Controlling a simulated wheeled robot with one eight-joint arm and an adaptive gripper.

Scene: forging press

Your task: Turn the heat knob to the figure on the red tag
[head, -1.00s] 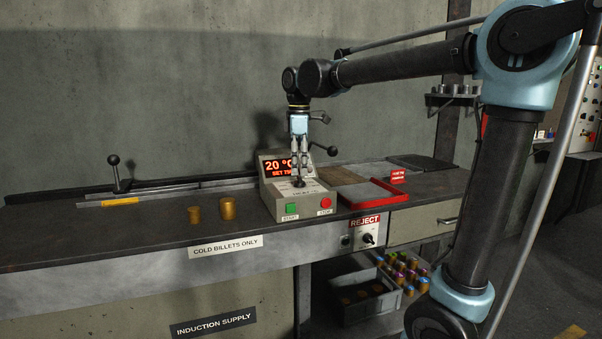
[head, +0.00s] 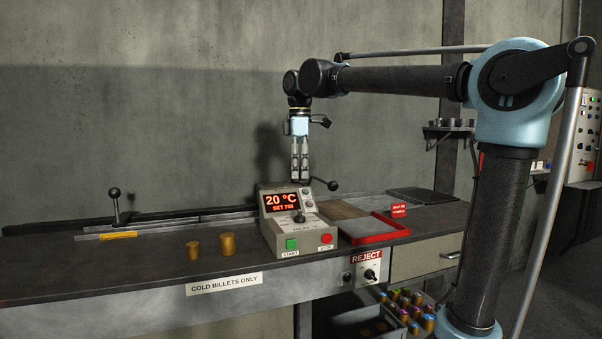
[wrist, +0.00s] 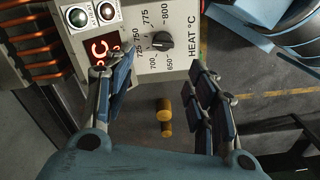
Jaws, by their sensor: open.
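The black heat knob (wrist: 162,40) sits on the grey HEAT °C panel (wrist: 180,62), among figures running from 650 to 800. I cannot tell for sure which figure it points to. In the head view the knob (head: 300,216) stands on the control box (head: 318,238), whose display (head: 282,201) reads 20 °C with a SET line, probably in the 700s. My gripper (head: 300,179) is open and empty, pointing down above the box, clear of the knob. Its spread fingers (wrist: 163,82) show in the wrist view. The red tag (head: 399,210) stands by the red tray; its lettering is too small to read.
Green START (head: 291,244) and red STOP (head: 326,238) buttons are on the box's front. A ball-ended lever (head: 332,185) sticks out behind it. The red tray (head: 372,237) lies to the right. Two brass billets (head: 227,243) stand to the left on open bench.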

